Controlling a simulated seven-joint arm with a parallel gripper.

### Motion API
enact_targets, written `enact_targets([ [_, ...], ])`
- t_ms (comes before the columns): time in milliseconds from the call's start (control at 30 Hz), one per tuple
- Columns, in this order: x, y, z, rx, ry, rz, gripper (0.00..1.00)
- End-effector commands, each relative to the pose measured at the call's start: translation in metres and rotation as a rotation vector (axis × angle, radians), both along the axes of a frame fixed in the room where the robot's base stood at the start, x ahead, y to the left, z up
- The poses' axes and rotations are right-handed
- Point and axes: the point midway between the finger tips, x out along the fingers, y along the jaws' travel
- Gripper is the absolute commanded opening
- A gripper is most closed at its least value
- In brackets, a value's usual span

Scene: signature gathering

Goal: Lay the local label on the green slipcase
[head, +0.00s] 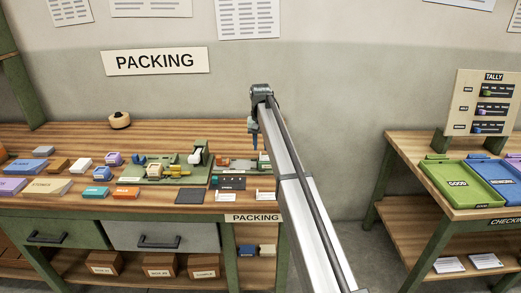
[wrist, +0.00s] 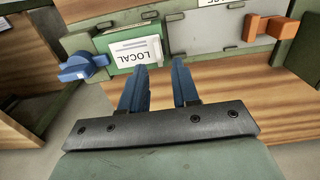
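The local label (wrist: 136,53), a white card marked LOCAL, lies on a bright green block (wrist: 103,42) in the wrist view. I cannot tell for sure that this block is the green slipcase. A blue clamp-like part (wrist: 84,67) stands at its left end. My gripper (wrist: 158,68) has its two blue fingers apart, with nothing visible between them. Its tips are beside the label's near edge; contact is not clear. In the head view my gripper (head: 254,138) points down over the right end of the packing bench, partly hidden by my arm.
A grey plate (wrist: 215,30) with an orange part (wrist: 271,27) lies right of the green block. The packing bench (head: 60,138) holds several coloured boxes and a green fixture (head: 150,178) left of my gripper. The checking table (head: 400,146) with trays stands right, across a gap.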

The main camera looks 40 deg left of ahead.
Motion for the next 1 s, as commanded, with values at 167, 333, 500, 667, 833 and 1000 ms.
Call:
enact_targets([
  [167,0.001,0.001,0.036,0.001,-0.001,0.000,0.30],
  [333,0.001,0.001,0.065,0.001,-0.001,0.000,0.30],
  [500,0.001,0.001,0.085,0.000,0.000,0.000,0.30],
  [667,0.000,0.000,0.093,0.000,0.000,0.000,0.30],
  [833,0.000,0.000,0.095,-0.001,0.001,0.000,0.30],
  [1000,0.000,0.000,0.095,-0.001,0.001,0.000,0.27],
])
